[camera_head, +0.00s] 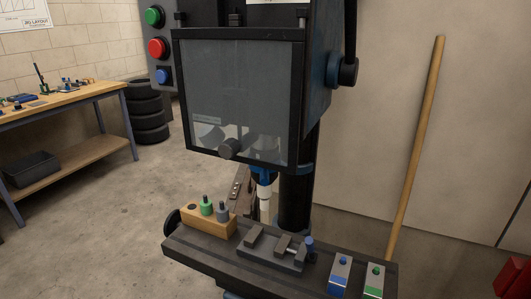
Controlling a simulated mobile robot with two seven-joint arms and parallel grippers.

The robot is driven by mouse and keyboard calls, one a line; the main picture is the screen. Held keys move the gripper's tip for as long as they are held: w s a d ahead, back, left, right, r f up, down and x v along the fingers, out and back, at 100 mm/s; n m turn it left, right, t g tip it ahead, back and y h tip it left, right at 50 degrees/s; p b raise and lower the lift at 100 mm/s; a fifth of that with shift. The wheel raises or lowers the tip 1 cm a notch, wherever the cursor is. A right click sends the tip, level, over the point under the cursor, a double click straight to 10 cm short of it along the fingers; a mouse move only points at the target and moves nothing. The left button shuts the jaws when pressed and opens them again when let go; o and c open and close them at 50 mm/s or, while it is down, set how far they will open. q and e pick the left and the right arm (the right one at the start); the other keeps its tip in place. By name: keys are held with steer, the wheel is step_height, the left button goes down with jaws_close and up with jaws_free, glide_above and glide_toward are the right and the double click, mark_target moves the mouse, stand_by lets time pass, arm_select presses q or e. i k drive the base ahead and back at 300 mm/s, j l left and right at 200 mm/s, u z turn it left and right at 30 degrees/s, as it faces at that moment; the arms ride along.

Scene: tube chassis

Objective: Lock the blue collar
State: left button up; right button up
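A blue collar (264,175) shows just below the lower edge of the tinted guard of a drill press. A pale cylindrical piece (265,197) hangs under it. The guard (240,95) hides what is above the collar, and whether the collar is locked cannot be told. The guard is down, with a dark knob (228,149) at its lower edge. Neither of my grippers is in view.
The dark press table (200,250) carries a wooden holder (190,215) with green and grey pieces, a vise (268,249), and blue (340,275) and green (374,279) marked blocks. A control box has green, red (157,48) and blue buttons. A broom handle (416,145) leans right.

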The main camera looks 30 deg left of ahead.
mark_target(264, 174)
steer(key=u, duration=1.7)
steer(key=k+j, duration=0.3)
steer(key=k, duration=0.15)
